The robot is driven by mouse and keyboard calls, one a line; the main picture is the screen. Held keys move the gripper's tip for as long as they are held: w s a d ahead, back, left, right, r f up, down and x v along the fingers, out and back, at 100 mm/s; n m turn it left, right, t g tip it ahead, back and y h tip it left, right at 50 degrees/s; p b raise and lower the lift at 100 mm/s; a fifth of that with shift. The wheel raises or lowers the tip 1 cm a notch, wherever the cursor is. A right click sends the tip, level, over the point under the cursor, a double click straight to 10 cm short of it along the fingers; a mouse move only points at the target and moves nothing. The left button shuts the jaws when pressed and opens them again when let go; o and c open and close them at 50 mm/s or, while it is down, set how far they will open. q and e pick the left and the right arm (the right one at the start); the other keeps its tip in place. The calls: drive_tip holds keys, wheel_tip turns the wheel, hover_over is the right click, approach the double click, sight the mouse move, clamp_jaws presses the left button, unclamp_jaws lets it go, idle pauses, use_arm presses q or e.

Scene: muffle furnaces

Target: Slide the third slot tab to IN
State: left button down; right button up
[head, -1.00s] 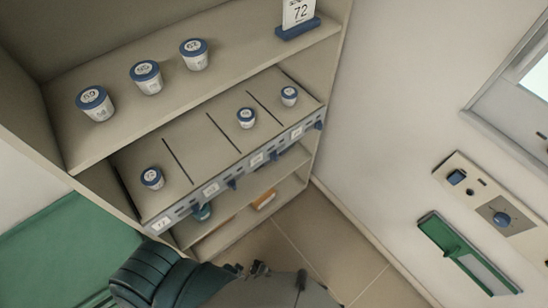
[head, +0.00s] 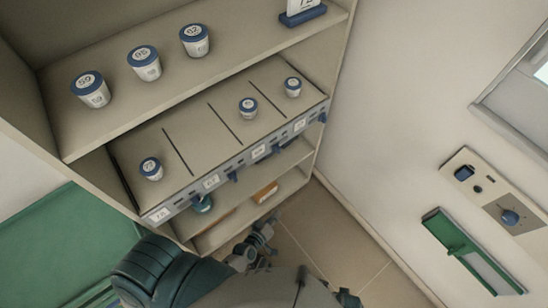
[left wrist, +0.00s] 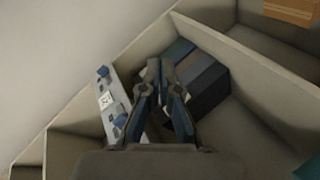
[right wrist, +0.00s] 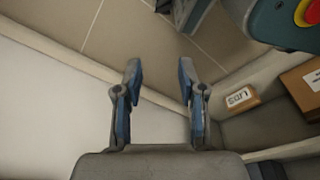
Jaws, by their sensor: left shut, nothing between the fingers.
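The slot rail (head: 236,166) runs along the front edge of the middle shelf, with white labels and blue tabs below it. Counted from the left, the third slot tab (head: 277,149) hangs under the rail; its IN or OUT marking is too small to read. My left gripper (head: 266,228) is below and in front of the rail, apart from it. In the left wrist view, its fingers (left wrist: 160,66) are shut and empty, beside part of the rail (left wrist: 107,100) with blue tabs. My right gripper (right wrist: 159,66) is open and empty, above the floor and a pale surface.
Lidded cups stand on the upper shelf (head: 215,55) and in the slots of the middle shelf (head: 190,125). An orange box (head: 266,192) lies on a lower shelf. A control panel (head: 495,195) and green holder (head: 462,250) are on the right wall. The floor (head: 325,225) beside the shelf is clear.

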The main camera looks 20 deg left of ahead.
sight(274, 150)
use_arm(q)
drive_tip(key=w+a+r+n+t+y, duration=0.1)
drive_tip(key=a+r+n+t+y, duration=0.1)
drive_tip(key=r+n, duration=0.4)
drive_tip(key=w+a+r+n+t+y+b, duration=0.1)
drive_tip(key=w+a+r+n+t+y, duration=0.1)
drive_tip(key=a+r+n+y, duration=0.3)
wheel_tip(274, 150, up, 4)
drive_tip(key=shift+w+r+n+y, duration=0.2)
drive_tip(key=shift+n+y, duration=0.1)
drive_tip(key=shift+n, duration=0.8)
use_arm(e)
drive_tip(key=r, duration=0.1)
drive_tip(key=w+r, duration=0.2)
drive_tip(key=shift+a+r, duration=0.15)
drive_tip(key=shift+r, duration=0.25)
use_arm(q)
drive_tip(key=shift+w+a, duration=0.1)
drive_tip(key=shift+a, duration=0.05)
